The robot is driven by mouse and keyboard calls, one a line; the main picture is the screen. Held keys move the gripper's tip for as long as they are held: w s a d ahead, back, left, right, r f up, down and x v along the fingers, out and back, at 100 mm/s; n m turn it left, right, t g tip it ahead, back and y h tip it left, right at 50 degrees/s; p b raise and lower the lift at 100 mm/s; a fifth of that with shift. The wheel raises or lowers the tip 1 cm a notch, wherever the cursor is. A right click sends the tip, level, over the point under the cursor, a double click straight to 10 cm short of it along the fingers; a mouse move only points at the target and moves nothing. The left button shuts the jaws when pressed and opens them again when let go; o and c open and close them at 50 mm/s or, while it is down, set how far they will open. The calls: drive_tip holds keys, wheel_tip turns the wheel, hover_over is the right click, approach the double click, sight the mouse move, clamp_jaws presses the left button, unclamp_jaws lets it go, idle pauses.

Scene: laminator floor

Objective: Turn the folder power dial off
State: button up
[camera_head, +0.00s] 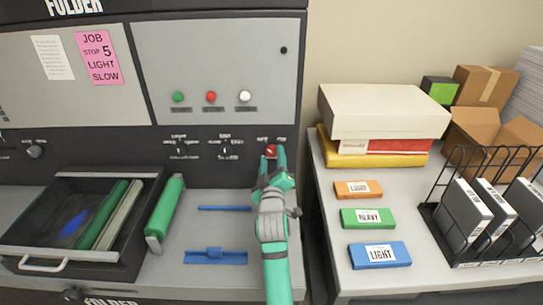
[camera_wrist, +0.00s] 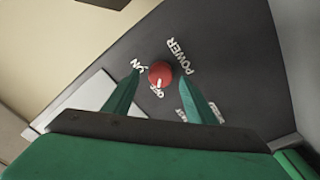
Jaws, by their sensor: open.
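The folder power dial is a small red round knob (camera_wrist: 160,74) on a dark panel in the wrist view, with the words ON, OFF and POWER around it. A small pale mark shows on its lower side, near the word OFF; its exact setting is hard to read. In the head view the dial (camera_head: 271,150) is at the right end of the folder's lower panel, partly covered by my gripper. My gripper (camera_wrist: 160,77) is open, with one green finger on each side of the dial. I cannot tell whether the fingers touch it.
Other dials (camera_head: 225,151) sit left on the same panel, below green, red and white buttons (camera_head: 211,97). Blue tools (camera_head: 216,256) and a green roller (camera_head: 165,207) lie on the ledge below. A side table (camera_head: 330,250) with boxes and a wire rack stands right.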

drive_tip(key=s, duration=0.8)
drive_tip(key=shift+s+f, duration=0.2)
drive_tip(key=shift+s, duration=0.2)
drive_tip(key=shift+w, duration=0.1)
